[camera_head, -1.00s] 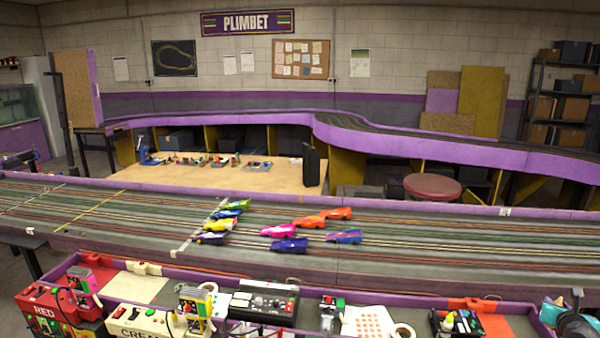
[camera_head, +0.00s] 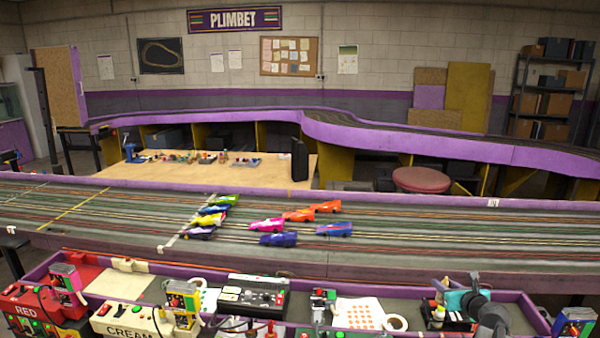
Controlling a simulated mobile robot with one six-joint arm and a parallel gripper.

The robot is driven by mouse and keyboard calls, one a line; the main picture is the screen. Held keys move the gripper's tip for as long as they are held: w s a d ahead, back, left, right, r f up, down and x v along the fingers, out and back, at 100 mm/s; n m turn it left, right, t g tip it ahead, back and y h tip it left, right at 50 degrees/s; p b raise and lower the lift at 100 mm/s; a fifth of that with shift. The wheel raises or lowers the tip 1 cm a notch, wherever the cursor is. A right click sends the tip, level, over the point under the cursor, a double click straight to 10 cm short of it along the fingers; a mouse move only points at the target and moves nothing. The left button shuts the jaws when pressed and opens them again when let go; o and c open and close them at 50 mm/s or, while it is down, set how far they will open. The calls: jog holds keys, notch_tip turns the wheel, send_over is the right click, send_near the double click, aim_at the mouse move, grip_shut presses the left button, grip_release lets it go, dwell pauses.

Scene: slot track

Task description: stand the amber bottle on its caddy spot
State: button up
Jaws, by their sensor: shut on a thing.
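My gripper (camera_head: 474,299), dark and grey, is at the lower right, over the right side of the dark caddy (camera_head: 458,325). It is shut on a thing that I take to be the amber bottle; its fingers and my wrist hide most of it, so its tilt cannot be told. The caddy stands on the near bench and holds a small yellow and white bottle (camera_head: 438,316) at its left. The caddy's right part and its empty spot are hidden behind my gripper.
Left of the caddy are a tape roll (camera_head: 396,323), a sheet of orange dots (camera_head: 360,314) and a black control box (camera_head: 254,294). A controller (camera_head: 575,325) stands at the far right. The purple-edged track with several cars lies behind.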

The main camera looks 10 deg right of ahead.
jog(key=w+a+f+n+y+b, duration=0.1)
jog(key=w+a+n+y+b, duration=0.2)
jog(key=a, duration=0.8)
jog(key=w+a+f+n+y, duration=0.1)
jog(key=w+a+n+y, duration=0.2)
jog(key=a, duration=0.9)
jog(key=s+a+n+g+y+b, duration=0.1)
jog(key=s+a+n+g+y, duration=0.1)
jog(key=a, duration=0.8)
jog(key=s+a+n+g+y+b, duration=0.1)
jog(key=s+a+n+g+y, duration=0.1)
jog(key=a, duration=0.9)
jog(key=n+g+y, duration=0.1)
jog(key=n+y, duration=0.1)
jog(key=y, duration=0.1)
jog(key=shift+s+a+f+n+b, duration=0.15)
jog(key=shift+s+a+n+b, duration=0.05)
jog(key=shift+s+n+b, duration=0.15)
